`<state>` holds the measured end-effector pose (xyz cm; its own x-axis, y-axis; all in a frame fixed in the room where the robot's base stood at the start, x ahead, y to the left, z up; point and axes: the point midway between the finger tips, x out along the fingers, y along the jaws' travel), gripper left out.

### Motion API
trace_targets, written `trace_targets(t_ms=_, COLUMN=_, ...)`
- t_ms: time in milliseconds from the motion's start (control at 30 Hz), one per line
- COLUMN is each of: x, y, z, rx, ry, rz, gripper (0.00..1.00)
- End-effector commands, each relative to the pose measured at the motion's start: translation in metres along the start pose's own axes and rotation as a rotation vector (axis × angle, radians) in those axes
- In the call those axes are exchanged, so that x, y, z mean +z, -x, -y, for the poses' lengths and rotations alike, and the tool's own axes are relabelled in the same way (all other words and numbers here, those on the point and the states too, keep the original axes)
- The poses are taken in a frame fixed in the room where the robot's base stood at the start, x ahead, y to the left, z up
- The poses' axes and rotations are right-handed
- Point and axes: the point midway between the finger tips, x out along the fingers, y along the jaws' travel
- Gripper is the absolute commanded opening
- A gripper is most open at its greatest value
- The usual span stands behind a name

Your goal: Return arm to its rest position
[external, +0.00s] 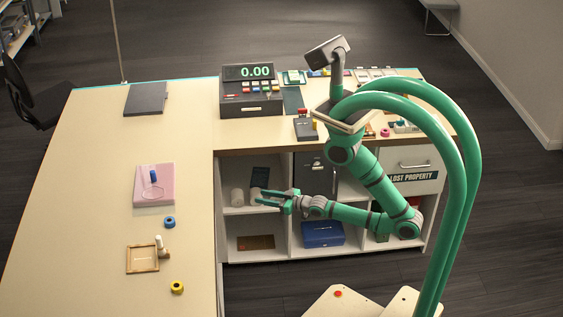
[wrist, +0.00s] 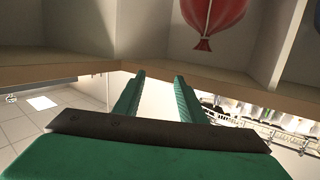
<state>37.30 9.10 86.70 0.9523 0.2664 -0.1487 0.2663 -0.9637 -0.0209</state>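My green arm (external: 345,215) reaches down in front of the counter's shelves, bent at the elbow at right. My gripper (external: 258,197) points left, level with the upper left shelf compartment. In the wrist view my gripper (wrist: 160,74) has its two green fingers apart, with nothing held between them.
Cubbies under the counter (external: 222,180) hold a blue box (external: 322,234) and a brown item (external: 256,242). A dark register (external: 252,90) stands on top. A red bag-like thing (wrist: 213,20) shows above the fingers in the wrist view. Dark floor (external: 520,230) at right is clear.

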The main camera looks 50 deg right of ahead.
Motion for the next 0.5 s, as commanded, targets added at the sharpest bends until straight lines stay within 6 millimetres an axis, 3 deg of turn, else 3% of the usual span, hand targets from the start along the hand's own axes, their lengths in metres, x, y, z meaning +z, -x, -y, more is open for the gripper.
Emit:
trace_targets(t_ms=33, x=0.008, y=0.018, z=-0.009, rx=0.027, ry=-0.003, rz=0.017, gripper=0.37)
trace_targets(t_ms=300, x=0.024, y=0.1, z=-0.04, rx=0.161, ry=-0.017, rz=0.059, gripper=0.37)
trace_targets(t_ms=500, x=0.023, y=0.143, z=-0.049, rx=0.243, ry=-0.026, rz=0.077, gripper=0.37)
